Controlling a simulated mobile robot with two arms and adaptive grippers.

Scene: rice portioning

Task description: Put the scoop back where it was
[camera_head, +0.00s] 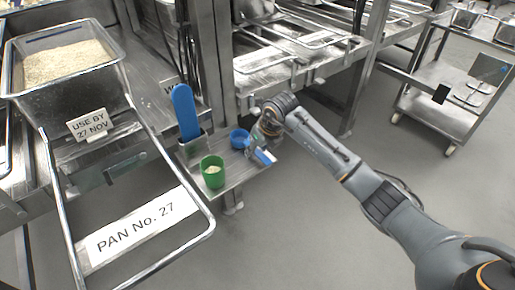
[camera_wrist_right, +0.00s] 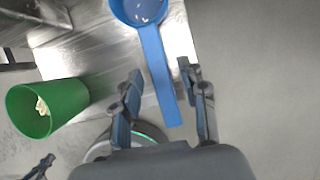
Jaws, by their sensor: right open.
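The blue scoop (camera_head: 240,138) lies on the small metal shelf with its bowl towards the back. In the right wrist view the scoop (camera_wrist_right: 153,55) has its bowl at the top edge, partly cut off, and its handle points down between my fingers. My right gripper (camera_head: 262,155) is at the shelf's right edge. In the wrist view its two fingers (camera_wrist_right: 160,75) are apart, one on each side of the handle, with gaps visible. My left gripper is not in view.
A green cup (camera_head: 212,172) with some rice stands on the metal shelf (camera_head: 232,178), left of the scoop; it also shows in the wrist view (camera_wrist_right: 48,108). A tall blue utensil (camera_head: 185,112) stands behind it. A rice pan (camera_head: 75,98) is at left.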

